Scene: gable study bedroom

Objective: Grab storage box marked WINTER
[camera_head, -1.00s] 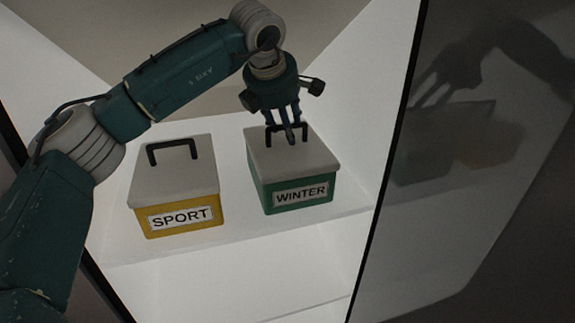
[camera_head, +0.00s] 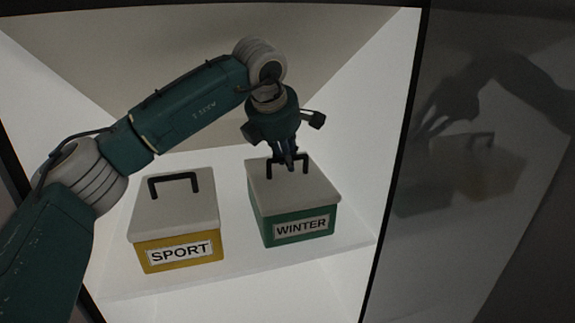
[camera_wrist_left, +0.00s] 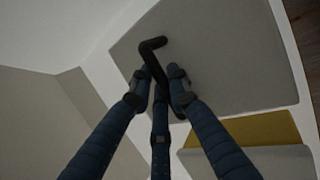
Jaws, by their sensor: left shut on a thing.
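The storage box marked WINTER (camera_head: 301,228) is green with a light grey lid and a black handle, and stands upright on a white shelf in the head view. My left gripper (camera_head: 287,167) is above its lid, shut on the box's handle. In the left wrist view the gripper's fingers (camera_wrist_left: 160,98) close around the black handle (camera_wrist_left: 151,56), and the grey lid (camera_wrist_left: 215,55) lies behind them. Part of the handle is hidden by the fingers. My right gripper is not in view.
A yellow box marked SPORT (camera_head: 180,250) with a black handle stands to the left on the same shelf (camera_head: 235,272). White side walls enclose the shelf. A dark reflective panel (camera_head: 480,200) stands at the right, close to the WINTER box.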

